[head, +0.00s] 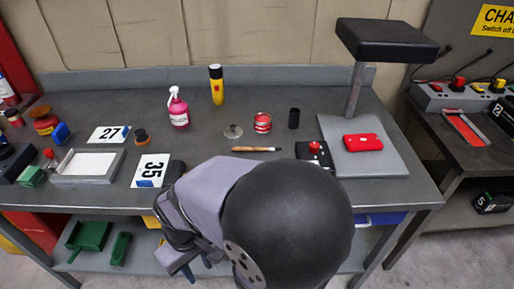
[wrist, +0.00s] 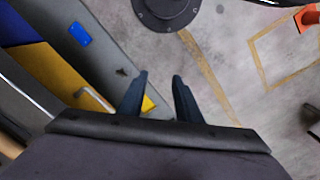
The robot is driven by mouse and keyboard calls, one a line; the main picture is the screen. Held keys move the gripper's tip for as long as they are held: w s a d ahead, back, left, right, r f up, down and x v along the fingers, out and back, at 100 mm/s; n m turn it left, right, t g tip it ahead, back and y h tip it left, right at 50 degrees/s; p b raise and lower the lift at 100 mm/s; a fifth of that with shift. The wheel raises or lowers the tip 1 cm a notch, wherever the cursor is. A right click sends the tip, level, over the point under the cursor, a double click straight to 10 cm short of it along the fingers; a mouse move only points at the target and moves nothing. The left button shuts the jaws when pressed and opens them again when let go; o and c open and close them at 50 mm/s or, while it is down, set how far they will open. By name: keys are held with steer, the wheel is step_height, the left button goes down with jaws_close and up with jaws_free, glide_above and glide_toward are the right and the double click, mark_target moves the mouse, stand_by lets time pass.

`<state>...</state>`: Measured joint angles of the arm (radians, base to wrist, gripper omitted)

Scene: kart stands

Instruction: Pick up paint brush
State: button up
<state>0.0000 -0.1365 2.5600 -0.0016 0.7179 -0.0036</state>
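The paint brush (head: 256,149) lies flat on the grey workbench (head: 215,150), roughly left to right, with a brown handle. In the head view it is just beyond my arm, near the middle of the bench. It is not visible in the wrist view. My gripper (wrist: 158,92) shows two dark fingers spread apart with nothing between them. It points down toward the floor in front of the bench, away from the brush.
Near the brush are a red tin (head: 263,122), a round metal disc (head: 233,131), a black cylinder (head: 294,118) and a black box with a red button (head: 315,153). A stand (head: 365,160) rises at right.

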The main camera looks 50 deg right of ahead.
steer(key=shift+c, duration=0.3)
steer(key=c, duration=0.4)
